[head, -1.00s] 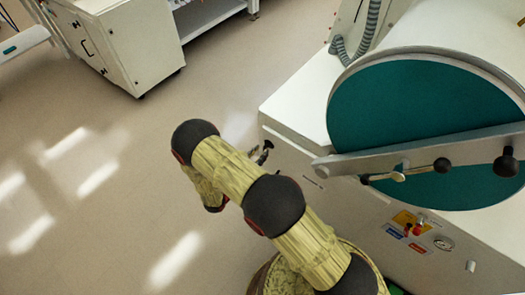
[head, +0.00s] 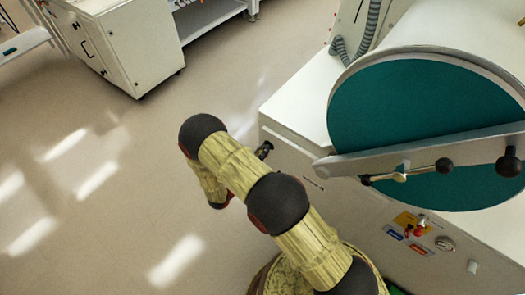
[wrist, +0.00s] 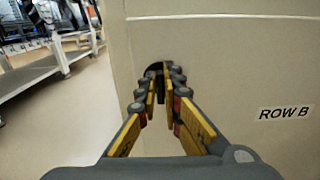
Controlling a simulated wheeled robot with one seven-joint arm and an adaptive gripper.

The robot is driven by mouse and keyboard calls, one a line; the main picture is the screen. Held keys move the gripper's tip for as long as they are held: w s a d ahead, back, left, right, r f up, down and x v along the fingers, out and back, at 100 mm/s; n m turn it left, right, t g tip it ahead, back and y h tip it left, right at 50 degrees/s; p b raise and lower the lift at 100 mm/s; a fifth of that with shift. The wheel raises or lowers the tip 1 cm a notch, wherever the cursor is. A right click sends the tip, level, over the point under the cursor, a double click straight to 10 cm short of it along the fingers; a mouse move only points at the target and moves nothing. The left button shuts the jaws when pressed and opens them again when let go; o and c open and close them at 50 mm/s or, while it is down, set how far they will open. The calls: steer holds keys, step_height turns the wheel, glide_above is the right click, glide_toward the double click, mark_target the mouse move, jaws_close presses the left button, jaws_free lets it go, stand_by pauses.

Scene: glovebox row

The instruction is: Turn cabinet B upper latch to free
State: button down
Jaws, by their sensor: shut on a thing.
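The latch (wrist: 153,72) is a small dark piece on the cabinet's pale face, near its edge, in the wrist view. My gripper (wrist: 160,86) is shut on it, with the yellow-padded fingers on either side. The fingers hide much of the latch, so its exact angle cannot be told. In the head view my arm covers most of the gripper; a small dark shape (head: 264,150) shows at the cabinet's near left corner, and I cannot tell there which part is latch and which is fingertip.
A "ROW B" label (wrist: 284,112) is right of the fingers. Above the cabinet is a round teal glovebox door (head: 420,120) with a metal bar (head: 440,146) and black knobs. Another white cabinet (head: 130,50) stands at the back left. The floor (head: 90,220) left of my arm is clear.

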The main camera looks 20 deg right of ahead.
steer(key=shift+n, duration=0.4)
steer(key=n+p, duration=0.1)
steer(key=n, duration=0.2)
steer(key=n+p, duration=0.1)
steer(key=n, duration=0.2)
steer(key=n+p, duration=0.1)
steer(key=n, duration=0.3)
steer(key=shift+w+a+f, duration=0.25)
steer(key=shift+w+a, duration=0.05)
steer(key=shift+w, duration=0.05)
steer(key=n, duration=0.3)
steer(key=shift+w+f+n, duration=0.1)
steer(key=shift+f+n, duration=0.05)
steer(key=shift+n, duration=0.25)
steer(key=shift+a+f+n+p, duration=0.15)
steer(key=shift+n+p, duration=0.2)
steer(key=shift+n, duration=1.25)
steer(key=c, duration=2)
jaws_free()
steer(key=shift+o, duration=0.2)
